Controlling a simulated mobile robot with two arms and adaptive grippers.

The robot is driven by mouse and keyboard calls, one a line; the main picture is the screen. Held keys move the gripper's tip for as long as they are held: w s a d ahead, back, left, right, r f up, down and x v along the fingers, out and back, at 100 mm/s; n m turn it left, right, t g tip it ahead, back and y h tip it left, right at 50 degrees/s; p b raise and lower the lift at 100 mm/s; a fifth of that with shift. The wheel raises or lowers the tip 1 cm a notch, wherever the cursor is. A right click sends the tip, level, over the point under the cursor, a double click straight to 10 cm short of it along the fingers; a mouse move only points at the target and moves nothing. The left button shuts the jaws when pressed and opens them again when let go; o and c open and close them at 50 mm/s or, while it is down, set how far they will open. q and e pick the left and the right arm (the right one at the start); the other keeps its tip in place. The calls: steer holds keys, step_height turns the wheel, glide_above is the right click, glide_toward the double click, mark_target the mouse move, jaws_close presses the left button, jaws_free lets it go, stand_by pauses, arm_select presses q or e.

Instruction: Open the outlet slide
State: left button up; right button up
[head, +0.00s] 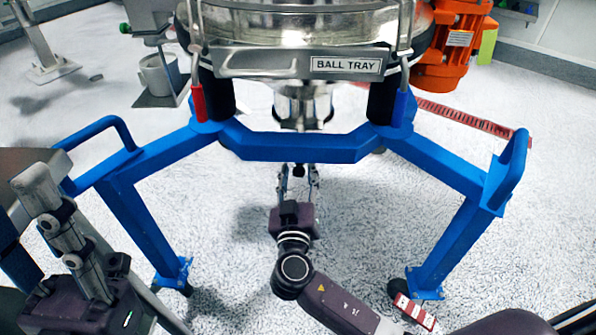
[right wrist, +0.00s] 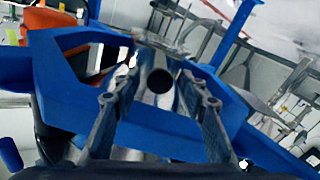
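The steel outlet (head: 303,104) hangs under the sifter's ball tray, behind the front blue crossbar. My right gripper (head: 299,172) is below that crossbar, pointing away from me with its fingers apart. In the right wrist view, my right gripper (right wrist: 160,105) is open, and a dark round shape (right wrist: 160,82) shows between and beyond its fingers, in front of the grey metal outlet (right wrist: 150,58). I cannot tell whether this shape is a knob on the slide or an opening. No contact with the fingers shows. My left gripper (head: 62,230) is at the lower left, away from the outlet.
The blue frame (head: 300,147) spans the front, with splayed legs and a handle on each side. The ball tray (head: 300,64) sits above it, and an orange motor (head: 452,45) is at upper right. The floor beneath the crossbar is mostly clear.

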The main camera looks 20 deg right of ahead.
steer(key=shift+w+d, duration=0.15)
steer(key=shift+w, duration=0.2)
jaws_close()
steer(key=shift+s, duration=0.1)
